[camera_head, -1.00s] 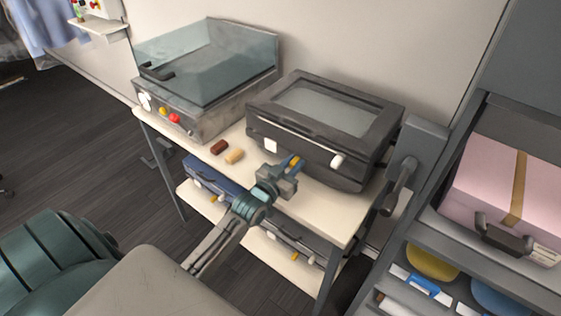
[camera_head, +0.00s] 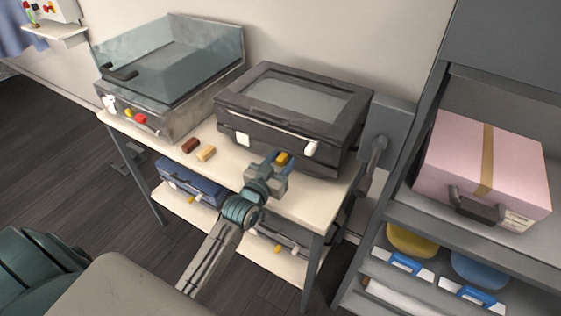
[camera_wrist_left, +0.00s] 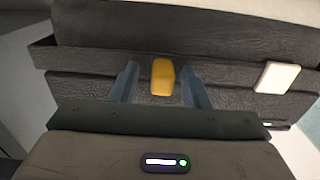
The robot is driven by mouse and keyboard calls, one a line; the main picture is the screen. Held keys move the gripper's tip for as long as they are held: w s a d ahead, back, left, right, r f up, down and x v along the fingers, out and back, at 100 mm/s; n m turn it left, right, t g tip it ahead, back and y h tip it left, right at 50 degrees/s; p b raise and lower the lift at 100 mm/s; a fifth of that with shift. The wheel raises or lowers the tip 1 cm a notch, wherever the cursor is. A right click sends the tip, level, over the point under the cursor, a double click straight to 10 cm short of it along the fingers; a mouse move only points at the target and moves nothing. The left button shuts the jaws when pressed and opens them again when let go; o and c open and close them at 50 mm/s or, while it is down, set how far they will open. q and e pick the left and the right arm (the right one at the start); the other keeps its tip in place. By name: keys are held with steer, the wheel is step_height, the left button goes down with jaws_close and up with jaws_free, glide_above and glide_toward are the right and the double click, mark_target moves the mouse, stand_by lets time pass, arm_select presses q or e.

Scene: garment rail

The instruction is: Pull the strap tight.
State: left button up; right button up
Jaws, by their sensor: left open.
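A tan strap (camera_head: 487,158) runs over the pink box (camera_head: 450,165) on the right-hand shelf, down to a dark handle-like piece (camera_head: 476,206). The strap looks flat against the box; its tension cannot be told. My left gripper (camera_head: 277,164) is open in front of the black lidded case (camera_head: 285,105), well left of the pink box. In the left wrist view, a yellow block (camera_wrist_left: 163,77) shows between the open fingers, with gaps on both sides. Whether it is fixed to the case cannot be told. My right gripper is not in view.
The case and a glass-topped machine (camera_head: 165,80) stand on a pale table (camera_head: 300,203). Two small brown and tan blocks (camera_head: 198,150) lie there. A blue case (camera_head: 192,183) sits below. The shelf's grey upright (camera_head: 408,165) stands between the table and pink box.

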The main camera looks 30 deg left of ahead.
arm_select(q)
steer(key=shift+s, duration=0.1)
steer(key=s+b, duration=0.1)
steer(key=s, duration=0.9)
steer(key=shift+s+a+b, duration=0.3)
steer(key=shift+a+b, duration=0.05)
